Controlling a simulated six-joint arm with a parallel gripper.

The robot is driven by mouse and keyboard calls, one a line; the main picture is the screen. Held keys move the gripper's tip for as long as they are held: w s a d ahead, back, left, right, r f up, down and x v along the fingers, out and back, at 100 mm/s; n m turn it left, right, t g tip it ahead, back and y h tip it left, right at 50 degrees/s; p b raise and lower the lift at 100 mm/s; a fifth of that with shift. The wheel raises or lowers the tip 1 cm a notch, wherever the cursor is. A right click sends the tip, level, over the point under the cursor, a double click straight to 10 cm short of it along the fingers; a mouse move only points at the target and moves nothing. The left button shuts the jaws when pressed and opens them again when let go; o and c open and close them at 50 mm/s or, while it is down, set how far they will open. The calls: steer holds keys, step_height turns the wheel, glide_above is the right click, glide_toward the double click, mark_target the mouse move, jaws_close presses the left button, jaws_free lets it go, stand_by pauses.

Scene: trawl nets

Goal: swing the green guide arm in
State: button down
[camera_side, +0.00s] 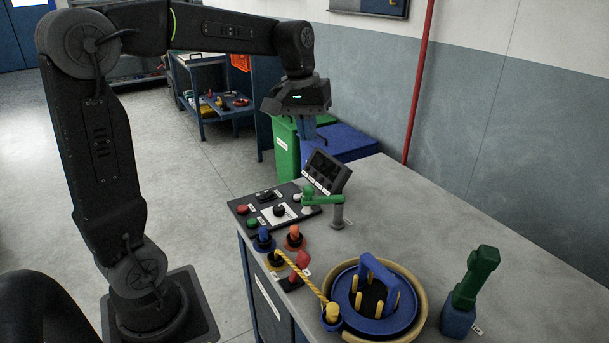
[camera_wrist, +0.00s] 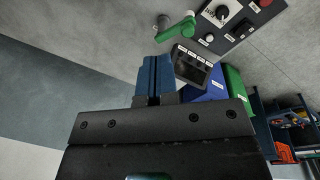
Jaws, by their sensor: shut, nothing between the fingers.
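The green guide arm (camera_side: 325,199) sits on a short grey post (camera_side: 337,217) on the bench, beside the control panel. Its green knob end stands at the left, over the panel's right edge, and the arm runs right to the post. In the wrist view the green guide arm (camera_wrist: 176,29) is at the top, beyond the fingertips. My gripper (camera_side: 307,138) is shut and empty, held in the air above and behind the display box, apart from the guide arm. Its blue fingers also show in the wrist view (camera_wrist: 153,62).
A tilted display box (camera_side: 326,171) stands close behind the guide arm. The control panel (camera_side: 243,210) has buttons and knobs. A blue-and-yellow ring assembly (camera_side: 400,318), a roped yellow piece (camera_side: 332,313) and a green-and-blue block (camera_side: 477,277) stand nearer. The bench's right middle is clear.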

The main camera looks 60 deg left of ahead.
steer(key=w+a+f+n+g+h, duration=0.1)
steer(key=w+a+f+n, duration=0.2)
steer(key=a, duration=0.6)
steer(key=w+a+f+n+g+h, duration=0.1)
steer(key=w+a+f+n+h, duration=0.1)
steer(key=a, duration=0.6)
step_height(320, 180, down, 3)
steer(key=w+n, duration=0.1)
steer(key=w, duration=0.1)
steer(key=shift+w+a+n+g, duration=0.3)
steer(key=shift+w+a+n, duration=0.05)
steer(key=shift+a+n, duration=0.05)
steer(key=shift+f, duration=0.1)
glide_toward(323, 198)
steer(key=s+a+f, duration=0.3)
steer(key=f, duration=0.1)
steer(key=shift+s+d, duration=0.25)
steer(key=shift+d, duration=0.25)
steer(key=shift+s+d+f+n, duration=0.1)
steer(key=shift+s+d+n, duration=0.1)
steer(key=shift+n, duration=0.1)
